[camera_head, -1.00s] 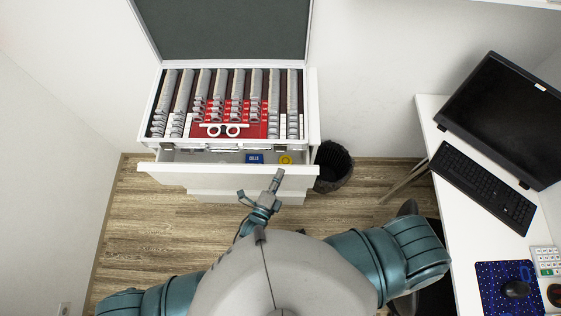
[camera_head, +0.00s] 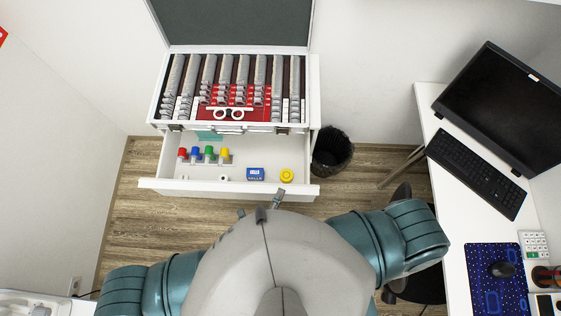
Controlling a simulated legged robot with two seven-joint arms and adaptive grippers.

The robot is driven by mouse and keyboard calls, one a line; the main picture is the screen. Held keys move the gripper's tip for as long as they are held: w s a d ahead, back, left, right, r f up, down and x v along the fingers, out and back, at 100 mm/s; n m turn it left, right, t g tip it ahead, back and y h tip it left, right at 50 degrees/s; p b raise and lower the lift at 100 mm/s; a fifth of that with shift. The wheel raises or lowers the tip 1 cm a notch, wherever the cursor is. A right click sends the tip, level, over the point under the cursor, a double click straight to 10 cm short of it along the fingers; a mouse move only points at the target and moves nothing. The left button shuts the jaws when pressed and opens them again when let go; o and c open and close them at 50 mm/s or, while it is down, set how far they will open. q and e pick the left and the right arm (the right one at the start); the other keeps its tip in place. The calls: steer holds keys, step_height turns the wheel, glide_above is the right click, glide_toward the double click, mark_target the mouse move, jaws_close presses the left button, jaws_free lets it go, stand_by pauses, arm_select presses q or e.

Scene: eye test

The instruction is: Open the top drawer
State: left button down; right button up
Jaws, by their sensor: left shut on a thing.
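The white top drawer (camera_head: 230,187) is pulled well out from the cabinet beneath the open lens case. Inside it are several small coloured-topped items (camera_head: 209,153), a blue box (camera_head: 255,174) and a yellow round item (camera_head: 287,175). My left gripper (camera_head: 277,197) is at the drawer's front edge, right of its middle, shut on the drawer front. Most of that gripper and any handle are hidden behind my own body. My right gripper is not in view.
The lens case (camera_head: 163,100) stands open on the cabinet. A black waste bin (camera_head: 332,152) stands close to the drawer's right side. A white desk (camera_head: 455,240) with monitor (camera_head: 500,105) and keyboard (camera_head: 476,172) is at the right. Wooden floor (camera_head: 125,215) is clear at the left.

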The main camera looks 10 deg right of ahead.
arm_select(q)
steer(key=shift+a+f, duration=0.2)
steer(key=shift+f, duration=0.05)
steer(key=c, duration=1.5)
jaws_free()
steer(key=shift+o, duration=1.2)
steer(key=shift+a+r, duration=0.1)
steer(key=v, duration=1.2)
